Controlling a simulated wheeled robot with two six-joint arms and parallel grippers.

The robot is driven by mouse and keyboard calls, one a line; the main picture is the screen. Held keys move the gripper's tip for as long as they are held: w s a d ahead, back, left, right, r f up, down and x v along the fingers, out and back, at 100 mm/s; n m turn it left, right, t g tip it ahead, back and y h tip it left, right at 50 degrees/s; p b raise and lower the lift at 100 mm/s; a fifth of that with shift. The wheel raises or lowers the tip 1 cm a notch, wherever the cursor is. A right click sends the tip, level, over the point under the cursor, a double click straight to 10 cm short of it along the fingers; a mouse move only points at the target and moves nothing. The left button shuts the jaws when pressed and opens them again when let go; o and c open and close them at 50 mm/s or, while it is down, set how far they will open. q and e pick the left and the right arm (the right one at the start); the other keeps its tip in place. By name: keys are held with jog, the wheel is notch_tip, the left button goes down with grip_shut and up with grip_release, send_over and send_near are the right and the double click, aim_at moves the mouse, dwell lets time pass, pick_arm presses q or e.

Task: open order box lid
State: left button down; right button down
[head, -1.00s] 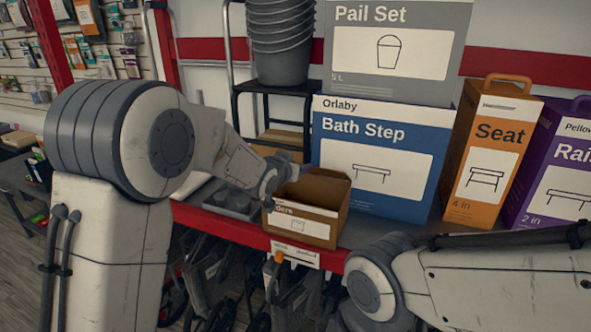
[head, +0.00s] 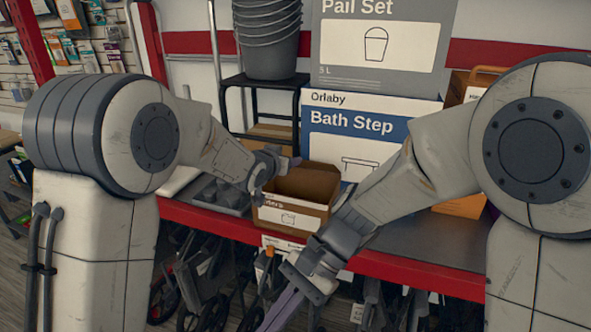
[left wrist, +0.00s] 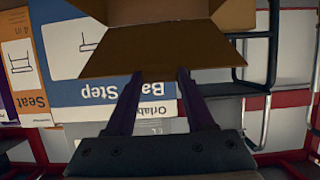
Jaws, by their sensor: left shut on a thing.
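The order box (head: 291,218) is a brown cardboard box on the shelf's front edge, with a white label on its front. Its top stands open and the inside shows in the head view. My left gripper (head: 292,162) is at the box's back left, its fingertips partly hidden. In the left wrist view my left gripper (left wrist: 160,73) has its purple fingers at the edge of the brown lid flap (left wrist: 165,48) and is shut on it.
A blue Bath Step box (head: 350,125) stands behind and right of the order box, with a grey Pail Set box (head: 375,45) on it. A black step stool (head: 262,88) carries stacked pails. Scooters hang under the red shelf edge (head: 400,267).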

jog(key=w+d+m+t+y, duration=0.3)
jog(key=w+m+t+y, duration=0.6)
jog(key=w+m, duration=1.15)
jog(key=w+d+m+t+y, duration=0.25)
jog(key=w+d+t, duration=0.4)
jog(key=w, duration=0.55)
jog(key=w+a+r, duration=0.4)
jog(key=w+a, duration=0.2)
jog(key=shift+w+a+r+h, duration=0.15)
jog(key=shift+a+r+h, duration=0.25)
jog(key=shift+h, duration=0.05)
jog(key=shift+g, duration=0.25)
